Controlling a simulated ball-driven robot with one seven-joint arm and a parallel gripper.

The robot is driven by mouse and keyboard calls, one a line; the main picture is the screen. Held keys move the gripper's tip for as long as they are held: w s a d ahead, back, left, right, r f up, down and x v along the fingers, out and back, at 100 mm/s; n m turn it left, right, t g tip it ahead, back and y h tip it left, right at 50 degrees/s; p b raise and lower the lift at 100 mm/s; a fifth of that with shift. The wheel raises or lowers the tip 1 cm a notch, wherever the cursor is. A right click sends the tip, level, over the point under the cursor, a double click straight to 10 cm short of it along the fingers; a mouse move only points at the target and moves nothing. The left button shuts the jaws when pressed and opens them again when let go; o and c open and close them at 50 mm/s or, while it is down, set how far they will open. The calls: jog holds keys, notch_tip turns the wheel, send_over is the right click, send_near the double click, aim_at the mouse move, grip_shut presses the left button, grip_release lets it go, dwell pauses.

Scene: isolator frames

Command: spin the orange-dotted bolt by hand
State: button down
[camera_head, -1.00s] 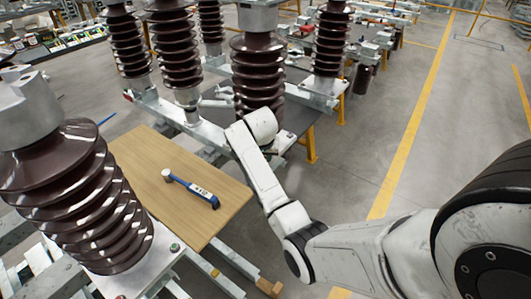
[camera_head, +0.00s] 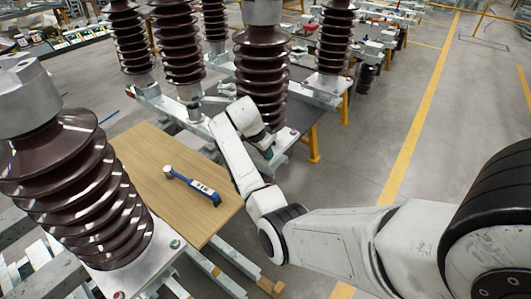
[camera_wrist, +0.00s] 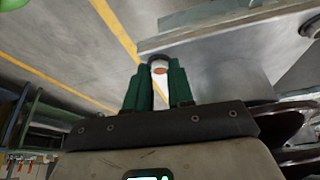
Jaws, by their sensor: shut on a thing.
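The bolt is at the edge of a grey metal base plate (camera_wrist: 225,62). In the head view my gripper (camera_head: 267,145) is at the front corner of the base of a brown ribbed insulator (camera_head: 262,75). The bolt is hidden there behind my wrist.
A wooden board (camera_head: 150,160) carries a blue torque wrench (camera_head: 192,186). A large insulator (camera_head: 80,190) stands at the near left, with a green-dotted bolt (camera_head: 174,244) on its plate. A yellow post (camera_head: 313,145) stands right of my gripper. The floor to the right is clear.

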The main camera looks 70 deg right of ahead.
dwell(0.5)
jog(key=c, duration=1)
grip_release()
jog(key=b+v, duration=0.1)
jog(key=v, duration=1)
jog(key=shift+w+f, duration=0.1)
